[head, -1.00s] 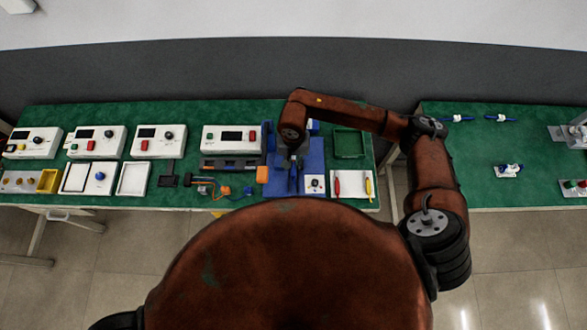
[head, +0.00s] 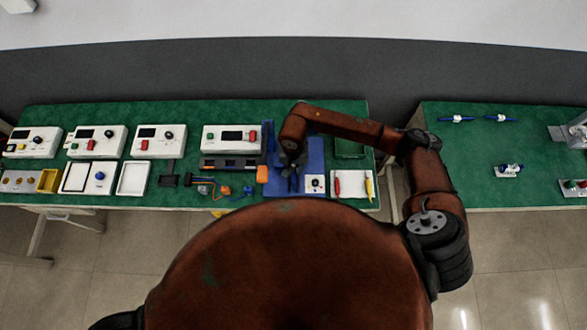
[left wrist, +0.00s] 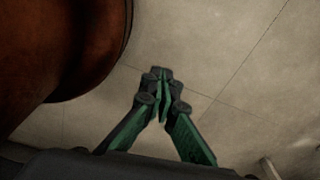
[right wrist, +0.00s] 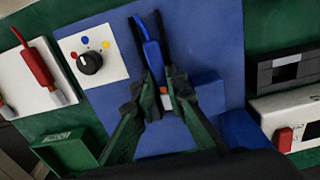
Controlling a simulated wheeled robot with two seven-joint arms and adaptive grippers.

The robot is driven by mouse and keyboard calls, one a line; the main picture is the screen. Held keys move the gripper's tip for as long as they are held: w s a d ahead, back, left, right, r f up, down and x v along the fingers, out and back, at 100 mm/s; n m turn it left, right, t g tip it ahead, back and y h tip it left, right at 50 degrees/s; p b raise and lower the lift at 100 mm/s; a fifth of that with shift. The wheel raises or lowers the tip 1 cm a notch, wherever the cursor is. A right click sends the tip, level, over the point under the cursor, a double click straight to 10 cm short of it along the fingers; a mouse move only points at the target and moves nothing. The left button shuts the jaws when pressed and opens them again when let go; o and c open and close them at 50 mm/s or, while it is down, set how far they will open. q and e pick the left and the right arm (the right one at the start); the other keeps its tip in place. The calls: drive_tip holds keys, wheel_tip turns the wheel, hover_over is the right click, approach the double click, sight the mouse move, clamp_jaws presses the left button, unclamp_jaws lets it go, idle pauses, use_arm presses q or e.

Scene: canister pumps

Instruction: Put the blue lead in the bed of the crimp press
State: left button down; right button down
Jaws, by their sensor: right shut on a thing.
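The blue lead (right wrist: 151,50) is between the fingertips of my right gripper (right wrist: 160,92) in the right wrist view. That gripper is shut on it, and the lead points away from the wrist over a blue plate (right wrist: 200,35). The plate bears a white panel with a black knob (right wrist: 90,63) and coloured dots. I take this blue unit for the crimp press; I cannot tell its bed apart or whether the lead touches it. In the head view my right gripper (head: 293,182) is over the plate (head: 315,155). My left gripper (left wrist: 161,82) is shut and empty above the floor.
A white tray (head: 353,194) with a red lead (head: 337,186) and a yellow lead (head: 368,188) is right of the plate. A green tray (head: 350,148) stands behind it. A second table (head: 450,180) is across a gap.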

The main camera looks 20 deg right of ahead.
drive_tip(key=shift+f+b, duration=0.35)
drive_tip(key=shift+b, duration=0.05)
drive_tip(key=c, duration=1.9)
unclamp_jaws()
drive_tip(key=shift+s, duration=0.1)
drive_tip(key=shift+c, duration=0.2)
use_arm(q)
drive_tip(key=shift+w+d+f, duration=0.1)
drive_tip(key=shift+w+f, duration=0.35)
drive_tip(key=shift+w, duration=0.1)
use_arm(e)
drive_tip(key=shift+f, duration=0.1)
use_arm(q)
drive_tip(key=shift+s, duration=0.15)
